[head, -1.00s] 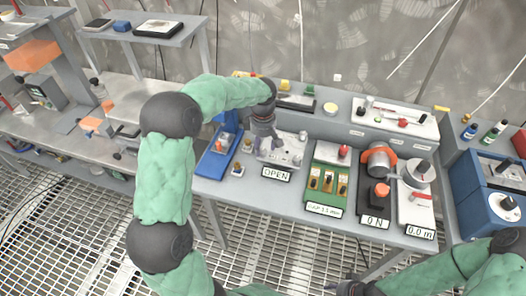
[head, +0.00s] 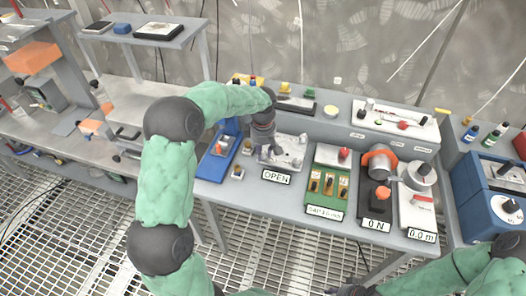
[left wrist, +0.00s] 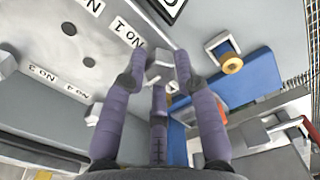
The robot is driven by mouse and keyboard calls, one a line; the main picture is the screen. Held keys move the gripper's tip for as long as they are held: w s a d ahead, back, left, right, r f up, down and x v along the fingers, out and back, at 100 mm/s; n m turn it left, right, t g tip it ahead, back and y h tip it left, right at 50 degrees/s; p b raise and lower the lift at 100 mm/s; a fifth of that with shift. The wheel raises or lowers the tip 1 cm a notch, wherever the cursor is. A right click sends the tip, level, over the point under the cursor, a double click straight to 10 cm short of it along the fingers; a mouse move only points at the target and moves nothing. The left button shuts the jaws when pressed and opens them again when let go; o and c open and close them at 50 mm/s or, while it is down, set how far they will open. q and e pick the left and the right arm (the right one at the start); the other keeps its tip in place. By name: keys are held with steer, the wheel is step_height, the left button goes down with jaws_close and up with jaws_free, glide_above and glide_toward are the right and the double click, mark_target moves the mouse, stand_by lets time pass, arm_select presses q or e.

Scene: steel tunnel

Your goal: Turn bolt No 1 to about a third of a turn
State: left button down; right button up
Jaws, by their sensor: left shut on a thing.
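The light grey metal plate (head: 291,158) lies on the bench behind the OPEN sign (head: 277,177). In the left wrist view the plate (left wrist: 75,30) carries printed labels, among them No 1 (left wrist: 128,33), No 3 and No 4. Bolt No 1 (left wrist: 159,70) is a pale grey head beside its label. My left gripper (left wrist: 160,78) has its purple-grey fingers closed around this bolt. In the head view my left gripper (head: 266,148) points down at the plate's left side, and its fingers hide the bolt. My right gripper (head: 350,289) shows only partly at the bottom edge.
A blue fixture (head: 220,155) stands just left of the plate. A green block with brass parts (head: 328,180) and an orange-and-black device (head: 378,175) stand to the right. Another pale bolt head (left wrist: 94,114) is near the left fingers. The bench's front edge is mostly clear.

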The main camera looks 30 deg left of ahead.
arm_select(q)
steer(key=m+p, duration=0.3)
steer(key=m, duration=0.1)
steer(key=shift+m, duration=0.4)
steer(key=m+p, duration=0.3)
steer(key=m, duration=0.3)
steer(key=shift+p, duration=0.4)
steer(key=m+p, duration=0.2)
steer(key=m, duration=0.4)
steer(key=shift+s+m+p, duration=0.1)
steer(key=shift+m+p, duration=0.25)
steer(key=shift+m, duration=0.05)
steer(key=m+p, duration=0.1)
steer(key=m, duration=0.2)
steer(key=shift+f+m+p, duration=0.1)
steer(key=shift+m+p, duration=0.6)
steer(key=shift+m, duration=1)
steer(key=c, duration=0.9)
jaws_free()
steer(key=shift+c, duration=0.2)
